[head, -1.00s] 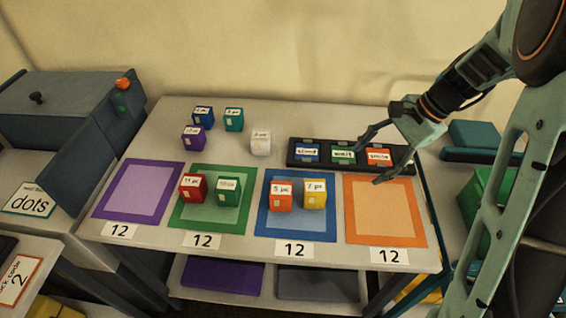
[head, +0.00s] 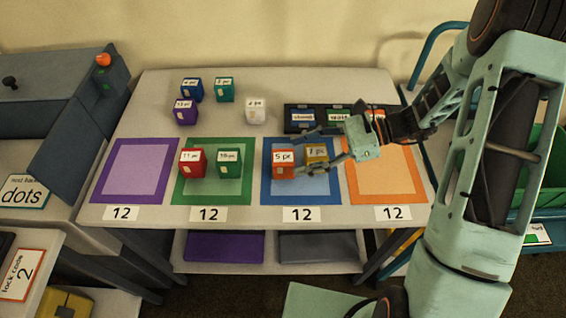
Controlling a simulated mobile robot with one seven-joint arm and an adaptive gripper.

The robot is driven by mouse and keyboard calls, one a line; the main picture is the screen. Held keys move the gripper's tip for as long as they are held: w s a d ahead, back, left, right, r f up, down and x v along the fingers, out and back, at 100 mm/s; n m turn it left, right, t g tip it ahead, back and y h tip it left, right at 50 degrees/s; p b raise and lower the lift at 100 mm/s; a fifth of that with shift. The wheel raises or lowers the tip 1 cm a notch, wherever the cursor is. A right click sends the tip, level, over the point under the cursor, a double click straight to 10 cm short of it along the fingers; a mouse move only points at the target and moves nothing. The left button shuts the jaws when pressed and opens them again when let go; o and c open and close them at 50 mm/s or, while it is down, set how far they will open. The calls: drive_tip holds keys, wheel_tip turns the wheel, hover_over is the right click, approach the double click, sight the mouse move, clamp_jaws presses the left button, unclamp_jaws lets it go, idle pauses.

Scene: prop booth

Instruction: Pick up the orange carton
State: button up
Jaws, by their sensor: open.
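The orange carton (head: 283,170), labelled "5 pc", stands on the blue mat (head: 268,198). The yellow carton (head: 317,153), labelled "7 pc", stands close to its right and is partly covered by my gripper. My gripper (head: 305,152) comes in from the right with its fingers apart. One finger passes over the back of the yellow carton and the other reaches in front of it, towards the orange carton's right side. Nothing is visibly held. I cannot tell whether a finger touches either carton.
Red (head: 192,163) and green (head: 229,164) cartons stand on the green mat (head: 213,197). Blue (head: 192,90), teal (head: 224,90), purple (head: 185,112) and white (head: 256,111) cartons stand behind. A dark tray (head: 292,128) lies at the back right. The purple mat (head: 110,172) and orange mat (head: 414,190) hold no cartons.

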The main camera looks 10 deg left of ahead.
sight(290, 157)
drive_tip(key=x, duration=0.5)
drive_tip(key=shift+a, duration=0.15)
drive_tip(key=shift+c, duration=0.2)
drive_tip(key=c, duration=1.2)
drive_tip(key=shift+c, duration=0.2)
